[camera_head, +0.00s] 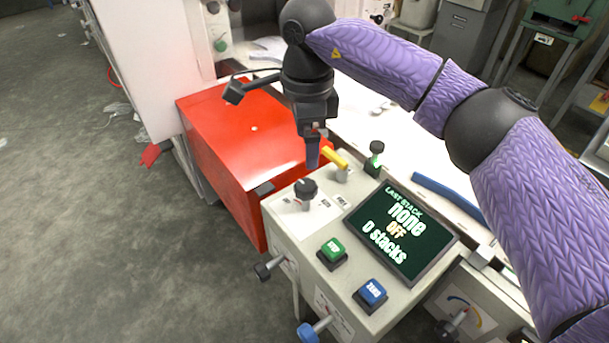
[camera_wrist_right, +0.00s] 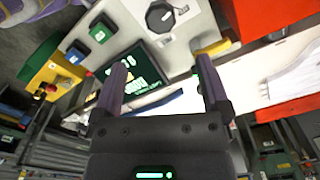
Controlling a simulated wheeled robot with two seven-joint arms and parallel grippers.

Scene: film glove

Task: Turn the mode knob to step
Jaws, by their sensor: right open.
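The mode knob (camera_head: 305,188) is a black round knob on the pale control panel, with small labels beside it. It also shows in the right wrist view (camera_wrist_right: 160,16), at the top. The screen (camera_head: 400,230) reads "LAST STACK none", "OFF" and what looks like "0 stacks". My right gripper (camera_head: 313,152) is open and empty, pointing down above and behind the knob, near the yellow-handled lever (camera_head: 336,158). In the right wrist view its two purple fingers (camera_wrist_right: 162,65) stand wide apart, with the knob beyond them, not between them. My left gripper is out of view.
A green button (camera_head: 332,249) and a blue button (camera_head: 371,292) sit on the panel in front of the screen. A red box (camera_head: 235,140) stands left of the panel. Open floor lies at left.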

